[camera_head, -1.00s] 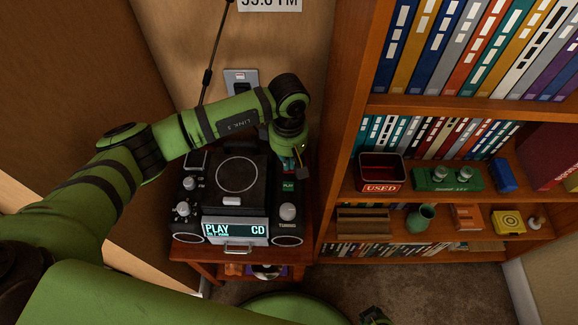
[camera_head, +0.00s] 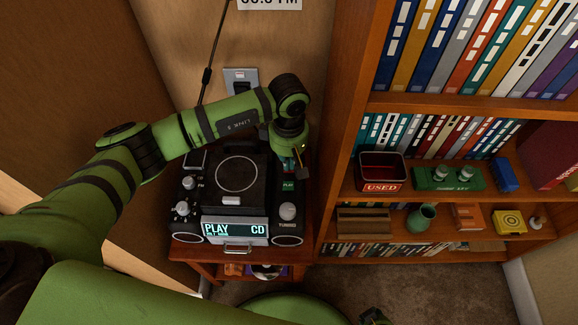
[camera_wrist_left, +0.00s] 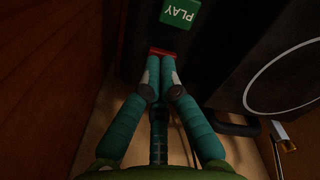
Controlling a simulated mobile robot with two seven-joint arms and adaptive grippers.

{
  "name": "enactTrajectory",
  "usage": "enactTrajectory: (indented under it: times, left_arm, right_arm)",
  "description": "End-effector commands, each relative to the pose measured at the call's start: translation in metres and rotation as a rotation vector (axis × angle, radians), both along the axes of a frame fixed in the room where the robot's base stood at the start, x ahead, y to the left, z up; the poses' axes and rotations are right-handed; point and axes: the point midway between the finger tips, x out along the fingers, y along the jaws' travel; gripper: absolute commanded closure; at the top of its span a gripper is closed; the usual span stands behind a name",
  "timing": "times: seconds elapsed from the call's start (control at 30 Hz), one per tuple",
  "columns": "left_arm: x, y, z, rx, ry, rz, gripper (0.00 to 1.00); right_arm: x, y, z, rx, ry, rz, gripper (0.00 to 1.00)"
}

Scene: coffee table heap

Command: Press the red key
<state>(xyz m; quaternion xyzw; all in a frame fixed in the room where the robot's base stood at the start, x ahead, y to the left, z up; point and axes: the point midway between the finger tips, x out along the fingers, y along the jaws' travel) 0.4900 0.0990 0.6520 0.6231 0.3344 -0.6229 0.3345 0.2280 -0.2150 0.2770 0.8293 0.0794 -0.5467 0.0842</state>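The red key (camera_wrist_left: 164,52) shows as a thin red strip at my fingertips in the left wrist view, just below the green PLAY key (camera_wrist_left: 180,12). My left gripper (camera_wrist_left: 162,60) has its two teal fingers together, with the tips right at the red key's edge. I cannot tell whether they press it. In the head view, my left gripper (camera_head: 299,165) points down at the right rear of the black player (camera_head: 236,202), behind the green PLAY key (camera_head: 289,186). The red key is hidden there.
The player stands on a small wooden table (camera_head: 196,252) with an antenna (camera_head: 207,78) behind it. Its display (camera_head: 234,229) reads PLAY and CD. A bookshelf (camera_head: 338,165) stands close on the right, and a wooden panel (camera_head: 75,75) on the left.

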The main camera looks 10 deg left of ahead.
Motion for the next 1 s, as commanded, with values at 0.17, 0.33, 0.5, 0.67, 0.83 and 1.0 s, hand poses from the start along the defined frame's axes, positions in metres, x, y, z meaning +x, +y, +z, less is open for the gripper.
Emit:
enactTrajectory:
  times: [0.17, 0.33, 0.5, 0.67, 0.83, 1.0]
  left_arm:
    - [0.000, 0.000, -0.002, 0.000, 0.000, 0.000, 1.00]
    - [0.000, 0.000, -0.003, 0.000, 0.000, 0.000, 1.00]
    - [0.000, 0.000, -0.003, 0.000, 0.000, 0.000, 1.00]
    - [0.000, 0.000, 0.003, 0.000, 0.000, 0.000, 1.00]
    - [0.000, 0.000, 0.016, 0.000, 0.000, 0.000, 1.00]
    - [0.000, 0.000, 0.030, 0.000, -0.001, 0.001, 1.00]
  right_arm:
    - [0.000, 0.000, -0.003, 0.000, 0.000, 0.000, 0.60]
    - [0.000, 0.000, -0.004, 0.000, 0.000, 0.000, 0.60]
    - [0.000, 0.002, -0.003, 0.004, -0.001, 0.000, 0.60]
    - [0.001, 0.003, 0.001, 0.004, -0.002, 0.000, 0.60]
    - [0.001, 0.002, 0.009, 0.003, -0.001, 0.000, 0.60]
    - [0.001, 0.001, 0.017, 0.002, -0.002, 0.000, 0.60]
